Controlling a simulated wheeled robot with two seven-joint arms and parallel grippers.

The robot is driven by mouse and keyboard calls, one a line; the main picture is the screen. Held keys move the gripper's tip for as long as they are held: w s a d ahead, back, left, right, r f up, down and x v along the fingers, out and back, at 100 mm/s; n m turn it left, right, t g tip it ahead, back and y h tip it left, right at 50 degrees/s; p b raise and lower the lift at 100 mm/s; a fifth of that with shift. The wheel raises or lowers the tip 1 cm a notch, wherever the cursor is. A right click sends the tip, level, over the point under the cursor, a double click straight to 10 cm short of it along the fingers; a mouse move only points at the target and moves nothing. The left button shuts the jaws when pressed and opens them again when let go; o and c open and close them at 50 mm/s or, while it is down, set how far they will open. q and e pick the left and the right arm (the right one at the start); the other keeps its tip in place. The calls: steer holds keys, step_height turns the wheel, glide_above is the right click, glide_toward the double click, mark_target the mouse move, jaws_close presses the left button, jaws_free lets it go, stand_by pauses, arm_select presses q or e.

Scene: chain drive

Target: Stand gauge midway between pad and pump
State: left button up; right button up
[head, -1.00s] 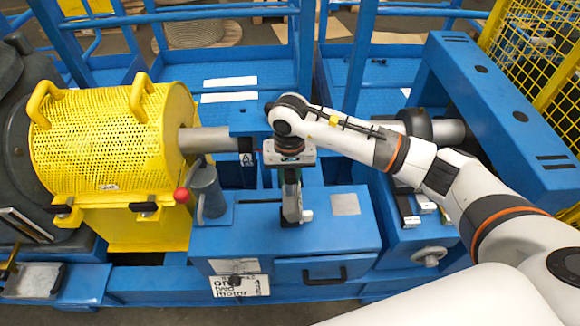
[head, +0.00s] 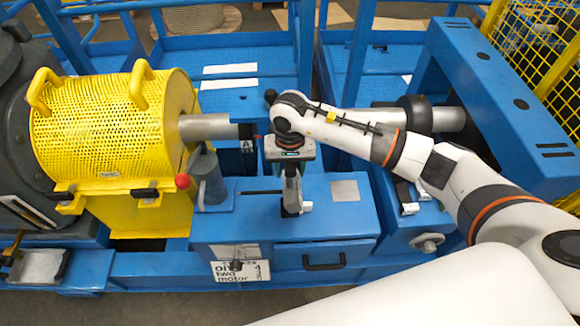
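My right gripper (head: 291,176) points down over the blue cabinet top, between the pad and the pump. Its fingers are around a slim grey-white piece (head: 293,197), which looks like the gauge, upright with a small pale knob at its lower right. Whether its foot touches the blue top I cannot tell. The pad (head: 345,190), a flat grey square, lies on the cabinet top to the right. The pump (head: 208,178), a grey cylinder with a red-knobbed lever, stands to the left. My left gripper is not in view.
A yellow perforated guard (head: 100,130) stands at left, with a grey shaft (head: 205,128) coming out of it towards my gripper. The blue cabinet (head: 325,255) has a dark-handled drawer at its front. A blue beam (head: 500,100) is at right. The cabinet top near the pad is clear.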

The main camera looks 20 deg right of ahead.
steer(key=shift+r, duration=0.2)
step_height(320, 180, up, 12)
steer(key=shift+f+b, duration=0.1)
steer(key=shift+b, duration=1.1)
